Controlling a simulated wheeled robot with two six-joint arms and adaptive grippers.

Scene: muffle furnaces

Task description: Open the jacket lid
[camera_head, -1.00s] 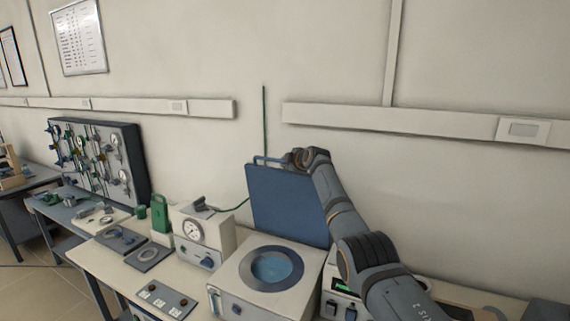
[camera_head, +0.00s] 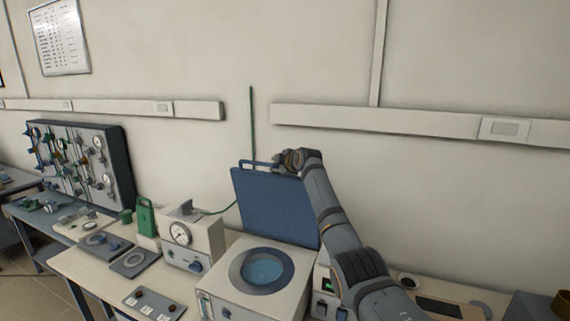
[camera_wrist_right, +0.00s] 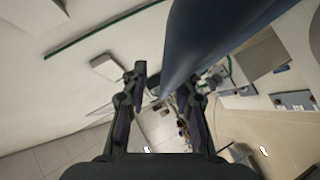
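The jacket lid (camera_head: 277,206) is a blue panel standing up, tilted back, behind the bath in the head view. A bar handle (camera_head: 258,163) runs along its top edge. The lid stands clear of the round opening (camera_head: 262,271), which shows blue inside a grey ring on the white box. My right gripper (camera_head: 283,160) is at the lid's top edge, by the right part of the handle. In the right wrist view its two fingers (camera_wrist_right: 163,88) are apart, with a blue surface, apparently the lid, close above and between them. Contact is unclear. My left gripper is not in view.
A white gauge box (camera_head: 190,238) and a green canister (camera_head: 146,217) stand left of the bath. A switch panel (camera_head: 154,304) lies at the front. The wall with its trunking (camera_head: 400,118) is close behind the lid. A device with a green display (camera_head: 327,284) is at right.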

